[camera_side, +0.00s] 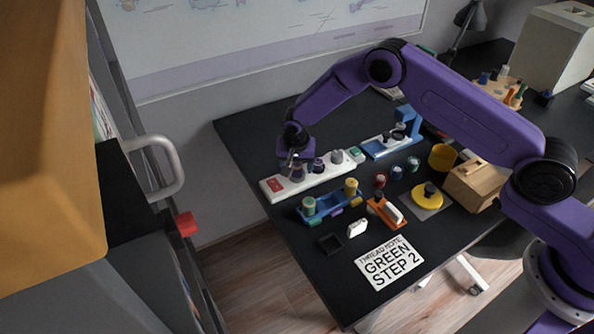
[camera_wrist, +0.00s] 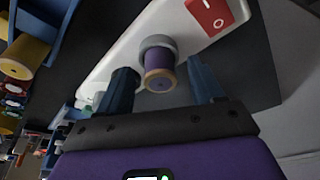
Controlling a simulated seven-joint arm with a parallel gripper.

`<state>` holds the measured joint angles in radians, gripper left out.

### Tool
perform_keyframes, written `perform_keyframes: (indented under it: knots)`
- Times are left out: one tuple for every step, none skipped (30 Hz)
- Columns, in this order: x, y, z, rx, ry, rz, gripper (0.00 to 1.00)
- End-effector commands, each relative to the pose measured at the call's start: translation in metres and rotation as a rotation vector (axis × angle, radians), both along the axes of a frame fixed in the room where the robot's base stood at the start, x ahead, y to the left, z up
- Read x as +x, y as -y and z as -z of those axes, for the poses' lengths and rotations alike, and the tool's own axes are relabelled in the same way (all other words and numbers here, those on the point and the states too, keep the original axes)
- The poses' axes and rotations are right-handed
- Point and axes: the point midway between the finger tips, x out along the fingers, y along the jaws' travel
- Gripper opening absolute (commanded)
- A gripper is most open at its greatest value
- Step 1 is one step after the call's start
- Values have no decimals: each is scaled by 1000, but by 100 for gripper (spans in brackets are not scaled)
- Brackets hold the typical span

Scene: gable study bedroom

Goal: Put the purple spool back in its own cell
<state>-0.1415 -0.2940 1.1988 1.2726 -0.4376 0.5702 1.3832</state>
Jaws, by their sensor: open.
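A purple spool (camera_wrist: 158,62) with tan ends stands at a grey round holder on a white strip (camera_wrist: 112,57), near the strip's red marked end. My gripper (camera_side: 294,166) is open above that end. In the wrist view its two blue fingers stand apart on either side of the spool, with gaps visible. A blue rack (camera_side: 331,207) in front holds a green spool (camera_side: 309,205) and a yellow spool (camera_side: 351,187).
Right of the strip stands a blue device (camera_side: 391,143). A note card (camera_side: 391,262) reads "GREEN STEP 2".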

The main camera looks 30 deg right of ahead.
Motion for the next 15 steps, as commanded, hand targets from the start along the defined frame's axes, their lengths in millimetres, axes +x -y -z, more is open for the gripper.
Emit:
perform_keyframes:
  knots:
    - [0,0,0,0,0,0,66]
    - [0,0,0,0,0,0,57]
    - [0,0,0,0,0,0,44]
    - [0,0,0,0,0,0,34]
    - [0,0,0,0,0,0,24]
    - [0,0,0,-1,-1,0,11]
    - [0,0,0,-1,-1,0,6]
    - [0,0,0,-1,-1,0,6]
    - [0,0,0,0,0,0,6]
    - [0,0,0,0,0,0,6]
    - [0,0,0,0,0,0,6]
    - [0,0,0,0,0,0,6]
    - [0,0,0,0,0,0,6]
    - [0,0,0,0,0,0,6]
    - [0,0,-1,0,0,0,6]
